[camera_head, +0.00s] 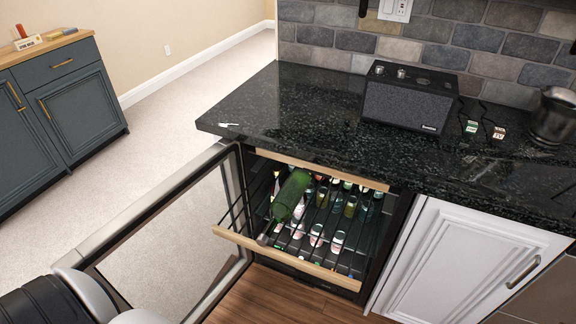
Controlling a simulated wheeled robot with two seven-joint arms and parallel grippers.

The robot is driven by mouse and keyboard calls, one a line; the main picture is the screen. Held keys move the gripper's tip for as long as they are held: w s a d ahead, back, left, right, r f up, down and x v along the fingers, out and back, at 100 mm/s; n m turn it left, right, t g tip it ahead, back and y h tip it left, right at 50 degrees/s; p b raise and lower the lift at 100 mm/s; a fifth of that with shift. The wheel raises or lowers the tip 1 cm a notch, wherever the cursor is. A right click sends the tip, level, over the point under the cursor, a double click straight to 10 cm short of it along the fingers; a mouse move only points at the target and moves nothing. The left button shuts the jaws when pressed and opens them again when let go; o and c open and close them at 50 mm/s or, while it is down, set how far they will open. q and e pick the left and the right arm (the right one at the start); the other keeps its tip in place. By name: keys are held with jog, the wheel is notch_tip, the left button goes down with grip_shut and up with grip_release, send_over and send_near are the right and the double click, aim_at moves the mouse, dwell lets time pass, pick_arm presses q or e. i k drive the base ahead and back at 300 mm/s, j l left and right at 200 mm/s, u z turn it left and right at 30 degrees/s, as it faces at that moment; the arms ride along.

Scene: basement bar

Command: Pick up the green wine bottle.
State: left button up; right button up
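The green wine bottle (291,196) lies tilted on a pulled-out wire rack in the open under-counter fridge. Its wide end is up and toward the back, and its neck points down-left toward the rack's wooden front strip (285,259). No gripper touches the bottle in this view. Neither my left nor my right gripper shows. Only a grey and black part, which looks like my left arm, shows at the bottom left corner.
The fridge door (172,243) stands open to the left. Several bottles and cans are inside. A black speaker (408,97) sits on the dark stone counter (290,105) above. A white cabinet (465,265) is at right; open carpet (190,115) lies behind left.

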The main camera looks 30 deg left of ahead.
aim_at(282, 209)
jog(key=u, duration=1)
